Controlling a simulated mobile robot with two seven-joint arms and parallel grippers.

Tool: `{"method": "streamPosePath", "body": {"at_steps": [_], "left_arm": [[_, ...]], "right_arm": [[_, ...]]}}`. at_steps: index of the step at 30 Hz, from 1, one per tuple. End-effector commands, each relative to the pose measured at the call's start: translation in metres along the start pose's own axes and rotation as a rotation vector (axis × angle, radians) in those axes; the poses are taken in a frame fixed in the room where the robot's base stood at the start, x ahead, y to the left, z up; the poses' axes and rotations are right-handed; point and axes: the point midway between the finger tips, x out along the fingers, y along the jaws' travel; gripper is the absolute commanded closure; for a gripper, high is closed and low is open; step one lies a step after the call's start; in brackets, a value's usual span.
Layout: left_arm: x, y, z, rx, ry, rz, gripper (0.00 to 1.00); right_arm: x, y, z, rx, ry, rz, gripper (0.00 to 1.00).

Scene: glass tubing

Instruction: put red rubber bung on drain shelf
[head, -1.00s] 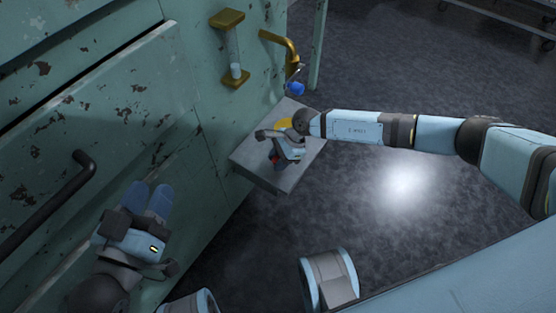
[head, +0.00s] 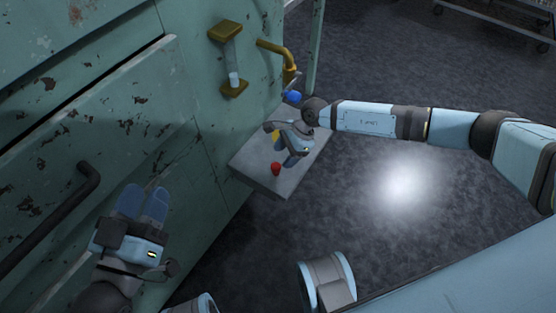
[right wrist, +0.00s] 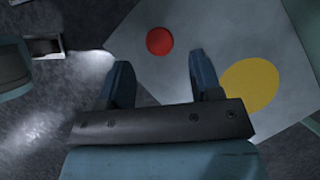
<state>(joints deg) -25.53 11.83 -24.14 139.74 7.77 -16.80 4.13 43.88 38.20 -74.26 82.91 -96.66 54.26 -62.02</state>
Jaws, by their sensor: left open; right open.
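The red rubber bung (head: 276,169) stands on the grey drain shelf (head: 262,183), near its front left part. In the right wrist view the bung (right wrist: 159,41) shows as a red disc on the pale shelf (right wrist: 206,32), ahead of the fingertips and apart from them. My right gripper (head: 287,160) is open and empty above the shelf, just beside the bung; its spread fingers also show in the right wrist view (right wrist: 160,72). My left gripper (head: 144,190) is open and empty at the lower left, in front of the green cabinet.
A yellow disc (right wrist: 250,85) lies on the shelf beside my right gripper. A brass tap (head: 277,50) with a blue part (head: 292,97) and a glass tube in brass brackets (head: 232,60) are on the green cabinet (head: 140,100). Dark open floor lies to the right.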

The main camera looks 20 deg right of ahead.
Motion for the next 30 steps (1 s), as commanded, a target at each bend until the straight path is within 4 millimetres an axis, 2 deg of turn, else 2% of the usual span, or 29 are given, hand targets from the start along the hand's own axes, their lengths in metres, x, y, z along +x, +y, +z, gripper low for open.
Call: {"method": "streamPosePath", "body": {"at_steps": [1,3,10,30], "left_arm": [[0.0,0.002,-0.008,0.001,0.013,-0.001,0.57],[0.0,0.002,-0.013,0.003,0.033,-0.002,0.57],[0.0,0.004,-0.024,0.006,0.075,-0.004,0.57],[0.0,0.004,-0.026,0.008,0.083,-0.004,0.57]], "right_arm": [[-0.015,0.0,0.001,0.0,0.001,-0.001,0.41],[-0.029,0.0,0.001,0.001,0.001,-0.001,0.41],[-0.057,0.0,0.001,0.0,0.0,0.0,0.41],[-0.062,0.0,0.0,0.0,0.0,0.001,0.41]]}}
